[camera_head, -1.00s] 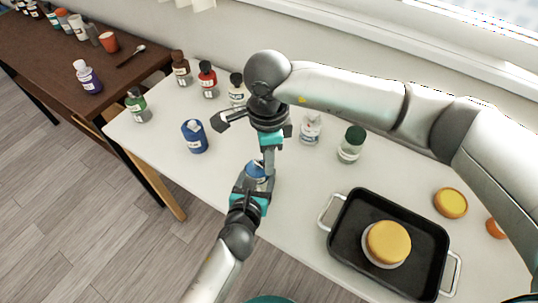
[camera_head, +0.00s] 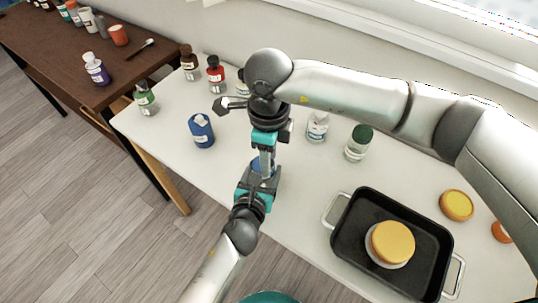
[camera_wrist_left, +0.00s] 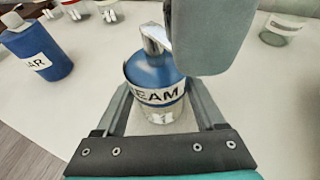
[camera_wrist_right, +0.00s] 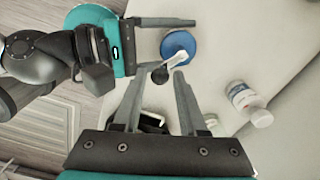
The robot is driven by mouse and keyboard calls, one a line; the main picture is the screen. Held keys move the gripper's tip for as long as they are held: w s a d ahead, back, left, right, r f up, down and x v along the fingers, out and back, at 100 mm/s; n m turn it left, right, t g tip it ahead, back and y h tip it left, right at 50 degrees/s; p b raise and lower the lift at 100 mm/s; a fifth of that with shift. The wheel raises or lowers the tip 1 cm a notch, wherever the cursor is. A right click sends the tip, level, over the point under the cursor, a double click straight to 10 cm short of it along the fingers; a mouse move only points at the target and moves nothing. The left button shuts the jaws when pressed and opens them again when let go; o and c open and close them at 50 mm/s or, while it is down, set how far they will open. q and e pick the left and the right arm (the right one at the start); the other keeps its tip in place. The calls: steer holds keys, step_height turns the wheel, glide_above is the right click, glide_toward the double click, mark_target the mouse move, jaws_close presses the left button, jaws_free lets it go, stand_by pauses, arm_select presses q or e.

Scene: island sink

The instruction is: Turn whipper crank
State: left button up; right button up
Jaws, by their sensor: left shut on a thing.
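The whipper (camera_wrist_left: 157,80) is a jar with a blue top, a label ending in "EAM" and a clear lower part. A pale crank (camera_wrist_right: 177,60) with a dark knob (camera_wrist_right: 160,76) is on its top. My left gripper (camera_head: 258,180) is shut around the jar's body, which stands upright on the white table. My right gripper (camera_head: 266,155) is above the whipper, pointing down. Its fingers are apart in the right wrist view (camera_wrist_right: 158,85), with the knob showing between their tips. In the head view, the grippers hide most of the whipper.
A similar blue jar (camera_head: 201,131) stands left of the whipper. Several bottles, among them a red one (camera_head: 215,75), line the table's back. A black pan (camera_head: 345,225) with a yellow round item (camera_head: 392,242) lies right. A brown table (camera_head: 75,65) adjoins at left.

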steer(key=shift+o, duration=1.1)
step_height(320, 180, up, 12)
step_height(320, 180, down, 12)
steer(key=n, duration=0.5)
steer(key=shift+f, duration=0.25)
stand_by(0.4)
jaws_close()
stand_by(0.5)
